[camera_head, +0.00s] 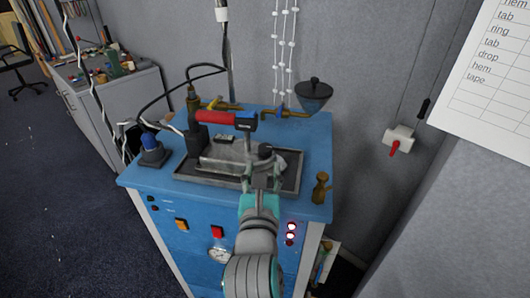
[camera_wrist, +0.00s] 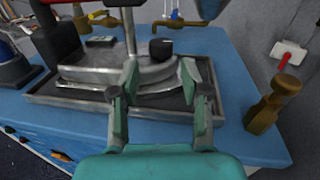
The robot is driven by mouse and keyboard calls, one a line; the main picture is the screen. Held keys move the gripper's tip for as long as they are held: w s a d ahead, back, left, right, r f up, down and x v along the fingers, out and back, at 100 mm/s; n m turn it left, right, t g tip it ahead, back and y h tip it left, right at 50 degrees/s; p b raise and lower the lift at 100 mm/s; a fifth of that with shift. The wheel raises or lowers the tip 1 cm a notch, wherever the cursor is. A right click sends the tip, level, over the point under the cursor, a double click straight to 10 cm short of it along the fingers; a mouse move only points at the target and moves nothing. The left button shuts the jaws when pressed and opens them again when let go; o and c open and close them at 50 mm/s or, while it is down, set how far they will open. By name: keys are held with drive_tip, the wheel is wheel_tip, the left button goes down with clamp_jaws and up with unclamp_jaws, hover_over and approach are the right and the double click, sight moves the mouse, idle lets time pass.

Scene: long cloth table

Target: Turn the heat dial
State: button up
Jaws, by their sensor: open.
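A small black knob (camera_head: 265,150), likely the heat dial, stands on the grey metal plate (camera_head: 222,156) of a press. In the wrist view the black knob (camera_wrist: 161,48) shows whole, beyond and between my fingertips. My gripper (camera_head: 262,176) is over the front right of the press tray. In the wrist view my gripper (camera_wrist: 159,82) has its two fingers apart with nothing between them. The knob looks untouched; the gap to it is hard to judge. The press's red handle (camera_head: 216,117) is raised behind and left of the knob.
A dark tray (camera_head: 192,178) lies on the blue cabinet top (camera_head: 148,178). A brass fitting (camera_head: 321,187) stands at the right edge, a blue-topped device (camera_head: 151,150) at the left. A dark lidded bowl (camera_head: 314,96) is at the back right. The cabinet front has buttons and a gauge (camera_head: 220,254).

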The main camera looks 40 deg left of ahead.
sight(265, 152)
drive_tip(key=x, duration=0.6)
drive_tip(key=shift+w+a, duration=0.2)
drive_tip(key=shift+w, duration=0.1)
drive_tip(key=c, duration=0.9)
